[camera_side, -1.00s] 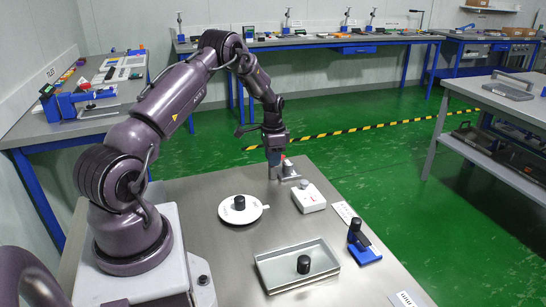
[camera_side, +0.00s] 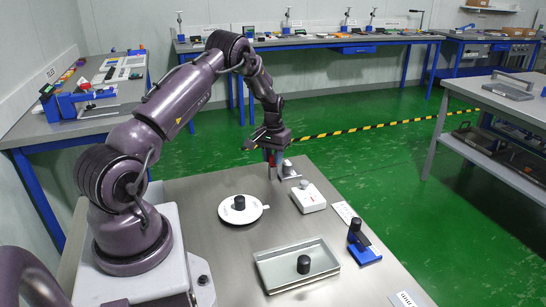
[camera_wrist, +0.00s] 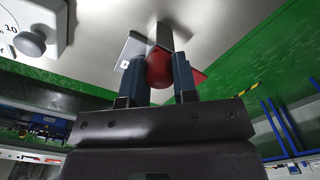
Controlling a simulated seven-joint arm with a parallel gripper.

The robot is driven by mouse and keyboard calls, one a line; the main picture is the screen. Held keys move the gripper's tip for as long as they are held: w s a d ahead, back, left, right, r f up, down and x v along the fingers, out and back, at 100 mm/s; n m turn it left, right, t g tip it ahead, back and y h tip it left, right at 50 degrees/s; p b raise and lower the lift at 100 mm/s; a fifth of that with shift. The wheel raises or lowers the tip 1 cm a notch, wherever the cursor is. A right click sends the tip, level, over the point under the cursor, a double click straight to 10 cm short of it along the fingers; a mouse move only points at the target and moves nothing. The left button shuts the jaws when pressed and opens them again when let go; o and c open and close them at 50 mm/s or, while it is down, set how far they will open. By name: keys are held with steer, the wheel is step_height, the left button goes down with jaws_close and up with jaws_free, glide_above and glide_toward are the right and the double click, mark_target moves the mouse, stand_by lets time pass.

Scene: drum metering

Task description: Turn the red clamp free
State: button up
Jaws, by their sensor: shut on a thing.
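The red clamp (camera_wrist: 159,70) sits between my two blue fingers in the wrist view, with a flat red part reaching to the right. My gripper (camera_wrist: 157,82) is shut on it. A grey metal bracket (camera_wrist: 133,48) and a post stand just beyond the clamp. In the side view my gripper (camera_side: 274,168) points down at the far edge of the steel table, and a bit of the red clamp (camera_side: 271,158) shows by the fingers. The clamp's far side and its joint to the post are hidden.
A white box with a grey knob (camera_side: 310,203) stands close by at the right. A white round dial with a black knob (camera_side: 226,214), a metal tray (camera_side: 265,268) and a blue stand (camera_side: 367,255) are nearer the camera. Bare steel lies between them.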

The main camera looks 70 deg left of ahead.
steer(key=shift+n, duration=0.5)
steer(key=o, duration=0.9)
steer(key=shift+r, duration=0.1)
step_height(320, 180, up, 13)
steer(key=shift+f, duration=0.1)
